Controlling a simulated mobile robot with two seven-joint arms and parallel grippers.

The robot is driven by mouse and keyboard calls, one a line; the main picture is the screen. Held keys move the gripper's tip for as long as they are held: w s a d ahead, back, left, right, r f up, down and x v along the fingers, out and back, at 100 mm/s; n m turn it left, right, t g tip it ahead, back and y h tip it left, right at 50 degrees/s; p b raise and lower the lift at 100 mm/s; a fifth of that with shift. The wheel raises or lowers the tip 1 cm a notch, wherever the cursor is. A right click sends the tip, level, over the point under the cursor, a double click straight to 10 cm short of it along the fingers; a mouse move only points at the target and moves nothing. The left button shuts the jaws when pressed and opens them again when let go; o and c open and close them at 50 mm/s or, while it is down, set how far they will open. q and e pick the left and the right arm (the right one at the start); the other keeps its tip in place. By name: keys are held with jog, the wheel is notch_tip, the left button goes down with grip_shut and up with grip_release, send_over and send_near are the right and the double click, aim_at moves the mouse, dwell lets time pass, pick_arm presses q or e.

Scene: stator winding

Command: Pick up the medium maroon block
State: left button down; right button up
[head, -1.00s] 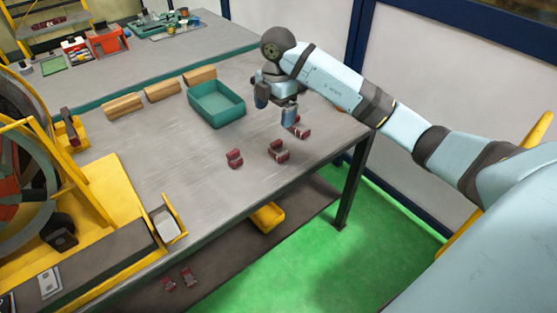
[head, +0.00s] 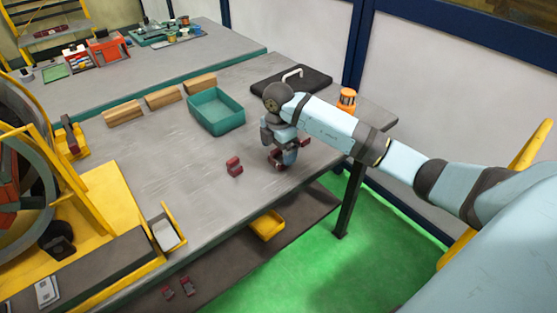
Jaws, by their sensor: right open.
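Three maroon blocks are on the grey table. One block (head: 234,166) stands in the open, left of my right gripper. A second block (head: 275,163) is at the fingertips of my right gripper and partly hidden by them. A third block (head: 304,142) shows just right of the gripper, partly covered by the arm. I cannot tell for sure from their sizes which is the medium one. My right gripper (head: 283,160) points down, open, low around or just above the second block; contact is not clear. My left gripper is not in view.
A teal bin (head: 217,111) and several wooden blocks (head: 163,98) stand behind. A black case (head: 291,82) with a white handle and an orange object (head: 347,99) are at the back right. The table's front edge is close to the blocks. The table left of them is clear.

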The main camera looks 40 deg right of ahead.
notch_tip(320, 180, down, 2)
jog(key=shift+r, duration=0.1)
jog(key=c, duration=1.4)
jog(key=shift+o, duration=0.2)
